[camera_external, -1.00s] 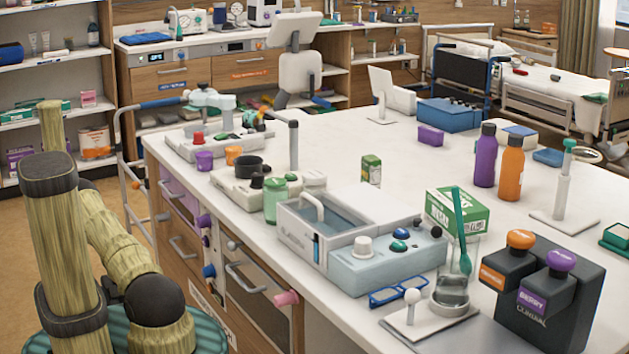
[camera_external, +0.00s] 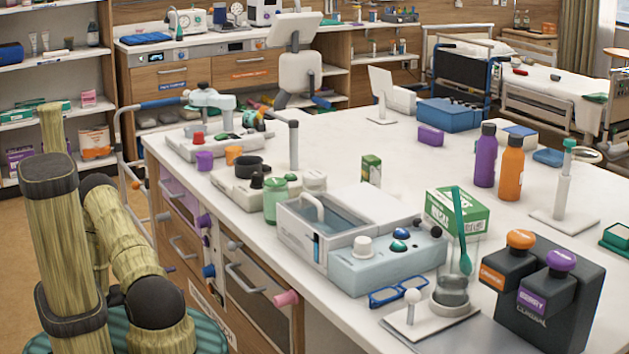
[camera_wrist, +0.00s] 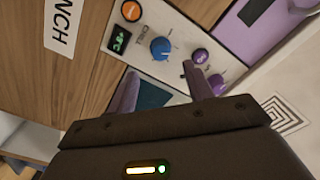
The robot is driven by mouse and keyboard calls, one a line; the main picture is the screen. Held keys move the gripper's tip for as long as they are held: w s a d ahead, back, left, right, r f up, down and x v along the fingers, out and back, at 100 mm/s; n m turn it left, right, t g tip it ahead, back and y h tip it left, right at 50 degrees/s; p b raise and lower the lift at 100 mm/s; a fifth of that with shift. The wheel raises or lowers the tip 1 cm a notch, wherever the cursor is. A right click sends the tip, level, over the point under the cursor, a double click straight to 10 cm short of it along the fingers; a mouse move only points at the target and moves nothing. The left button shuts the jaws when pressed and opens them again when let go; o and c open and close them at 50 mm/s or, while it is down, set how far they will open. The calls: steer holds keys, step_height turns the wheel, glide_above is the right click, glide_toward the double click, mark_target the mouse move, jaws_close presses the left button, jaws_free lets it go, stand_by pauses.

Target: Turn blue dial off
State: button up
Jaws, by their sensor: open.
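The blue dial (camera_wrist: 160,48) is on a pale control panel (camera_wrist: 182,28) in the wrist view. A small pale mark lies near its edge, but its setting is too small to read. My gripper (camera_wrist: 160,72) is open, with its two purple-grey fingers apart and nothing between them. The dial appears just beyond the fingertips, roughly centred in the gap, and I see no contact. In the external view my gripper is out of sight. A blue knob (camera_external: 209,271) shows on the bench front there; I cannot tell whether it is the same dial.
An orange knob (camera_wrist: 131,11) and a small dark display (camera_wrist: 118,38) with green digits sit left of the dial. Purple knobs (camera_wrist: 200,55) (camera_wrist: 217,81) are close on its right, near the right finger.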

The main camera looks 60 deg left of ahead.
mark_target(203, 275)
steer(key=w, duration=0.9)
steer(key=shift+w+b, duration=0.2)
steer(key=shift+b, duration=0.1)
steer(key=shift+c, duration=0.4)
steer(key=c, duration=0.9)
steer(key=shift+n, duration=0.4)
steer(key=n+p, duration=0.3)
steer(key=n, duration=0.2)
steer(key=shift+d, duration=0.1)
steer(key=n+p, duration=0.2)
steer(key=n, duration=0.4)
steer(key=shift+s+d+f, duration=0.1)
